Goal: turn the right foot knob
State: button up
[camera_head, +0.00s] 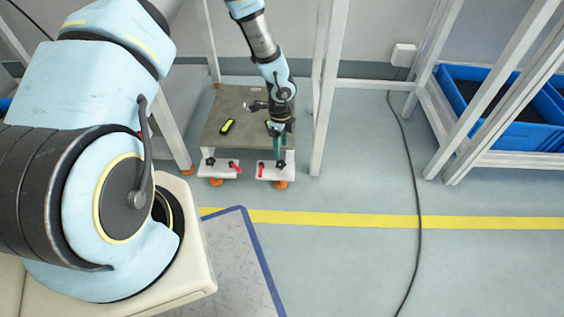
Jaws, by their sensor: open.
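Two white foot plates stand at the front of a low grey platform. The right foot plate (274,173) carries a small black star-shaped knob (281,166), which is the right foot knob, and a red lever (261,170). My gripper (277,149) points down just above and behind this knob, with its teal fingers open. The fingers are small here, and I cannot tell whether they touch the knob. The left foot plate (207,171) carries a similar black knob (210,162) and a red lever (233,167).
The grey platform (210,134) bears a yellow-black device (227,126). White frame posts (328,90) rise close to the right of it. A black cable (419,215) crosses the floor. Blue bins (519,137) sit on a rack at right.

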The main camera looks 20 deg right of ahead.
aim_at(281, 163)
notch_tip(281, 163, down, 8)
jog(key=shift+r+b, duration=0.2)
jog(key=shift+b, duration=1)
grip_shut()
